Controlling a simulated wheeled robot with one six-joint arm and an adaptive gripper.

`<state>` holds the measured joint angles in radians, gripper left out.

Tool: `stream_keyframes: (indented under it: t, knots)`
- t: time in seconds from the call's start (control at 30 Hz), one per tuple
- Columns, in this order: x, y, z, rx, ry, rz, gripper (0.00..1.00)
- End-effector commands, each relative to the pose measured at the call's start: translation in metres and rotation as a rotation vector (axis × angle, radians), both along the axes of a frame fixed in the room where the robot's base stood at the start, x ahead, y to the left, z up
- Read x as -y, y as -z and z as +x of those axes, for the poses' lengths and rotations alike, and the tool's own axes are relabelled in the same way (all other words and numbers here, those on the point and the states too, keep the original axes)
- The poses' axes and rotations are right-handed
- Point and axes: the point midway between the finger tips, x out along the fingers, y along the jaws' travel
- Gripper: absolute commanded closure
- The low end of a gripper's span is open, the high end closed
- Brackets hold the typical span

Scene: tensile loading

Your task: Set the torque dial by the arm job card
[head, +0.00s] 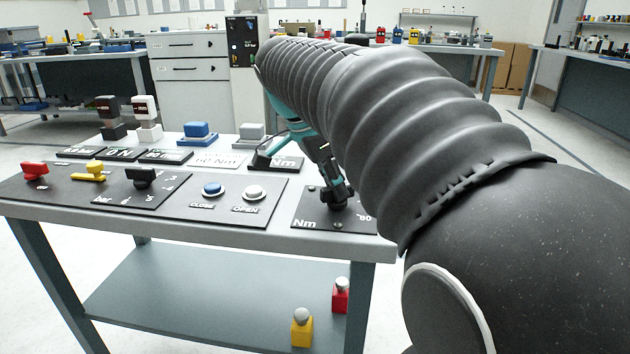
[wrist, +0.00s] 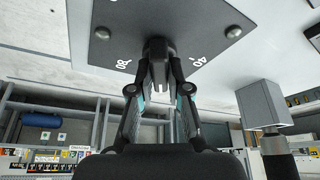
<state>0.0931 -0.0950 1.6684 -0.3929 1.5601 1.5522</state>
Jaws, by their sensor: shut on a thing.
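The torque dial (head: 337,203) is a dark knob on a black plate (head: 310,208) marked "Nm", at the right front of the table. In the wrist view the knob (wrist: 156,47) sits on the plate (wrist: 105,40) between the marks "80" and "40". My gripper (head: 330,186) reaches down to the dial; in the wrist view its fingers (wrist: 158,72) are shut on the knob. Which mark the knob points at is hard to tell.
The black panel left of the dial holds a red handle (head: 35,170), a yellow handle (head: 90,172), a black knob (head: 143,177), a blue button (head: 213,189) and a white button (head: 254,191). Blue (head: 199,131) and grey blocks stand behind. My arm covers the right side.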

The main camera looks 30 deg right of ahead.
Motion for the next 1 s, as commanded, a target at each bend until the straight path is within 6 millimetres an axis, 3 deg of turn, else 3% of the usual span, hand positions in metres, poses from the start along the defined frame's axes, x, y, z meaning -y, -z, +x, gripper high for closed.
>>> stream_keyframes:
  t: [0.2, 0.23, 0.3, 0.73, 1.0]
  knots:
    - [0.0, 0.0, 0.0, 0.001, -0.001, 0.001, 1.0]
    - [0.0, 0.0, 0.0, 0.001, -0.001, 0.001, 0.76]
    - [0.0, 0.0, 0.0, 0.001, -0.001, 0.001, 0.59]
    - [-0.003, -0.007, 0.001, 0.0, -0.002, 0.0, 0.58]
    - [-0.022, -0.052, 0.003, 0.004, -0.004, 0.0, 0.58]
